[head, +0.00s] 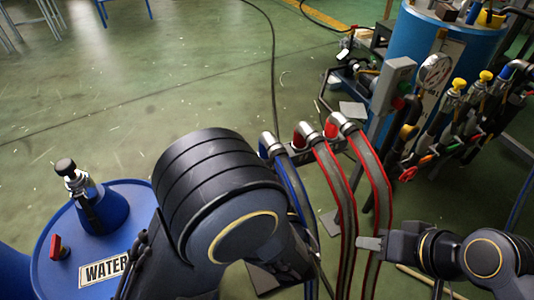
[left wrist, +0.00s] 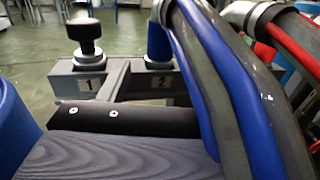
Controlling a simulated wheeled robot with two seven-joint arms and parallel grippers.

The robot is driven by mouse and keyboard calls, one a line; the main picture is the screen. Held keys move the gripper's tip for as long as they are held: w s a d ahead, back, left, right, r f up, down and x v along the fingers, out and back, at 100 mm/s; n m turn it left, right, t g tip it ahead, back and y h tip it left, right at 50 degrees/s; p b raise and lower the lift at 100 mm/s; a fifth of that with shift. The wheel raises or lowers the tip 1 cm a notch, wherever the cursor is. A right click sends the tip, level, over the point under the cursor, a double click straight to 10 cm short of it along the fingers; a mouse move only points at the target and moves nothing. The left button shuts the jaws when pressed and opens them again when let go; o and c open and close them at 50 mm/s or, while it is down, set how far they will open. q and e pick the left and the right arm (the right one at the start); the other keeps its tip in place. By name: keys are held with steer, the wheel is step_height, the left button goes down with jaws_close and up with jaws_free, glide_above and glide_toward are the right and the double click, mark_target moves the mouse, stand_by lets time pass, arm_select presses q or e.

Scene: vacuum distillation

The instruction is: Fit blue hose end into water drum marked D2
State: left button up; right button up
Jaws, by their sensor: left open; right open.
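The blue-striped hose (head: 289,178) arches from a metal elbow at the rack and hangs down; in the left wrist view its blue-and-grey length (left wrist: 225,85) fills the right side. A blue collar (left wrist: 159,42) sits at the slot labelled 2. The blue drum (head: 48,262) at lower left has a label reading "WATER"; the rest is hidden by my left arm, so I cannot read D2. My left gripper (left wrist: 115,148) is open; one grey-padded finger shows close beside the hose, contact unclear. My right gripper (head: 372,243) is open beside the red hoses.
Two red-striped hoses (head: 345,200) hang right of the blue one. The drum carries a black-capped fitting (head: 88,195) and a red-handled valve (head: 60,247). A black knob (left wrist: 85,33) stands at slot 1. A valve manifold (head: 450,110) and large blue tank (head: 425,40) stand at right.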

mark_target(268, 155)
arm_select(q)
steer(key=w, duration=0.2)
steer(key=w+a+b, duration=0.1)
steer(key=w, duration=0.4)
steer(key=shift+w+a+r, duration=0.2)
steer(key=shift+w+r, duration=0.05)
steer(key=shift+r, duration=0.1)
steer(key=c, duration=1.2)
jaws_close()
steer(key=shift+r, duration=0.1)
